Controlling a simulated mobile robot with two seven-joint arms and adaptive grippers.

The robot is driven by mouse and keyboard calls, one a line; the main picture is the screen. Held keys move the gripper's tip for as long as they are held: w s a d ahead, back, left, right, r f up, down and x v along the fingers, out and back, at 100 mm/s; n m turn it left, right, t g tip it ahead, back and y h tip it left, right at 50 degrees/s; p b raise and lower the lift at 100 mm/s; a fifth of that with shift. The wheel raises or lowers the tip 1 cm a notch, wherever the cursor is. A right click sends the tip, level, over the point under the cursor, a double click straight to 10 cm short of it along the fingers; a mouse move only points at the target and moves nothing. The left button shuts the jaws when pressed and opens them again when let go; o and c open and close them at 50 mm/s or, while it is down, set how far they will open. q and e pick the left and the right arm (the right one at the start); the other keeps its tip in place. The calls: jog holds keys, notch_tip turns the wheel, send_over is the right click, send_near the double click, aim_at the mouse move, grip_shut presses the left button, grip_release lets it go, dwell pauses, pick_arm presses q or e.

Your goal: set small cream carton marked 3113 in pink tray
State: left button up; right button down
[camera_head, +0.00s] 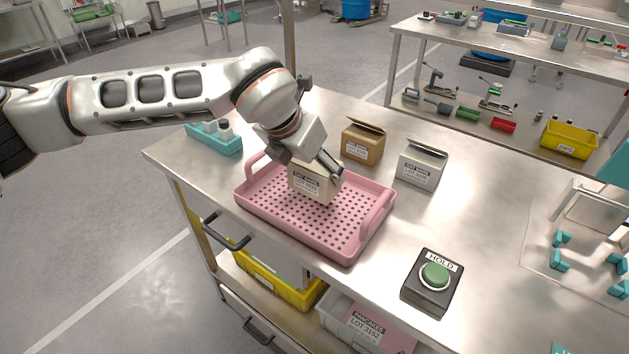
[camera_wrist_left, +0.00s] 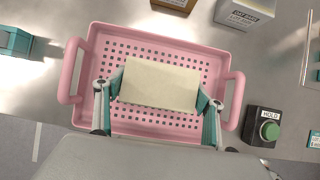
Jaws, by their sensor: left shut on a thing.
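The small cream carton (camera_head: 313,184) is between the fingers of my left gripper (camera_head: 316,168), over the pink tray (camera_head: 351,240). Its label reads LOT with a number too small to read surely. In the left wrist view, the cream carton (camera_wrist_left: 160,84) shows its plain top, with a finger of the left gripper (camera_wrist_left: 160,95) on each short side. The pink tray (camera_wrist_left: 88,60) surrounds it there, with perforated floor showing all round. I cannot tell whether the carton's underside touches the tray floor. My right gripper is in neither view.
A brown carton (camera_head: 362,144) and a white carton (camera_head: 421,167) stand behind the tray. A teal holder (camera_head: 214,141) is at the left. A black HOLD box with a green button (camera_head: 434,276) stands at the front right. Bare steel bench lies right of the white carton.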

aim_at(315, 182)
pick_arm(q)
jog(key=shift+f, duration=1.85)
jog(key=shift+f, duration=0.1)
jog(key=o, duration=1.6)
jog(key=v, duration=1.2)
